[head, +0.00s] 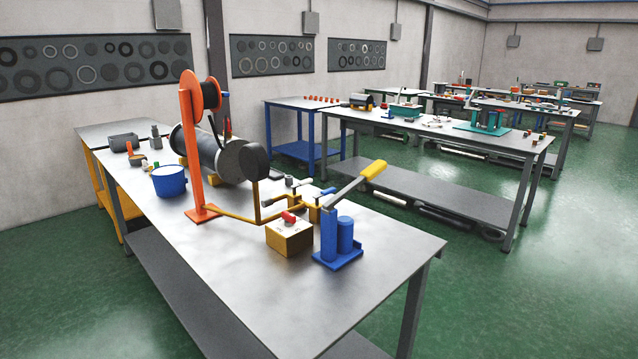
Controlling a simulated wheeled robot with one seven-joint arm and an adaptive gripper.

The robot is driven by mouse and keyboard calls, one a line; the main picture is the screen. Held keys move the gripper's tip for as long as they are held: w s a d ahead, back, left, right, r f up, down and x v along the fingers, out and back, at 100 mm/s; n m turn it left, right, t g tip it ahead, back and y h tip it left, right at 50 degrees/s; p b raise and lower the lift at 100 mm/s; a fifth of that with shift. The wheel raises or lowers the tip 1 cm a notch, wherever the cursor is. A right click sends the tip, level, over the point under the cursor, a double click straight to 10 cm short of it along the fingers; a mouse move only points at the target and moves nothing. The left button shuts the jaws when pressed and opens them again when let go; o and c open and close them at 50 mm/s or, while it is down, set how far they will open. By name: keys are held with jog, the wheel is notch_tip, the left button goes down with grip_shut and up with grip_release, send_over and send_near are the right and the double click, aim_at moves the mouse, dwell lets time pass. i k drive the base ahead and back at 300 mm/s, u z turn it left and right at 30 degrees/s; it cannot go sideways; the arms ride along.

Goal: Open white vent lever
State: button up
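A small white lever (303,182) shows on the yellow pipework (268,203) in front of the large grey flanged cylinder (222,157). It looks like the white vent lever, but it is too small to tell whether it is open or shut. A blue handle (328,191) sits just to its right. A red handle (289,217) sits on a tan box (289,236) nearer to me. My gripper is not in view.
A blue hand pump (338,240) with a yellow-tipped lever stands at the right. An orange reel stand (192,150) and a blue pot (169,181) stand left. The table's front area (270,300) is clear. Green floor (500,290) is open at right.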

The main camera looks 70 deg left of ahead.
aim_at(308, 181)
jog(key=i, duration=2.15)
jog(key=u, duration=2.15)
